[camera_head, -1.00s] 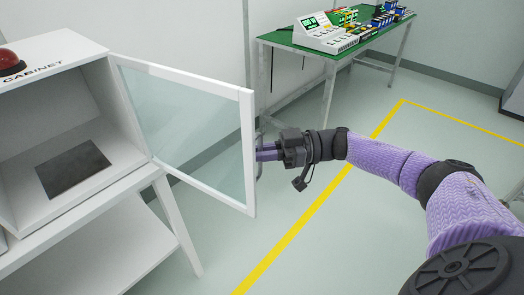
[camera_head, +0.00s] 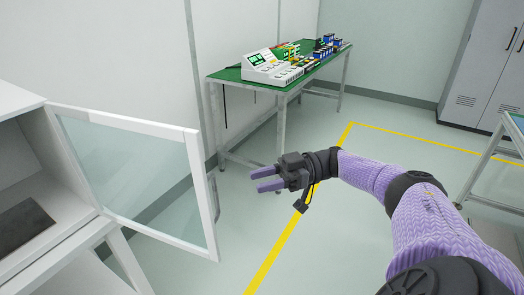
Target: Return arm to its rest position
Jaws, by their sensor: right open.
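My right arm (camera_head: 424,215), in a purple sleeve, reaches in from the lower right. My right gripper (camera_head: 256,180) is open and empty, its two purple fingers pointing left over the floor. It is just right of the open glass door (camera_head: 208,205) of the white cabinet and appears apart from it. The cabinet (camera_head: 50,214) stands at the left edge, partly cut off, with a dark plate (camera_head: 22,224) on its inner floor. My left gripper is not in view.
A green-topped table (camera_head: 228,75) with a white device (camera_head: 272,68) and several small boxes stands at the back. A grey locker (camera_head: 480,75) is at the back right, and a metal-framed stand (camera_head: 490,160) at the right edge. The floor (camera_head: 335,250) around the yellow line is clear.

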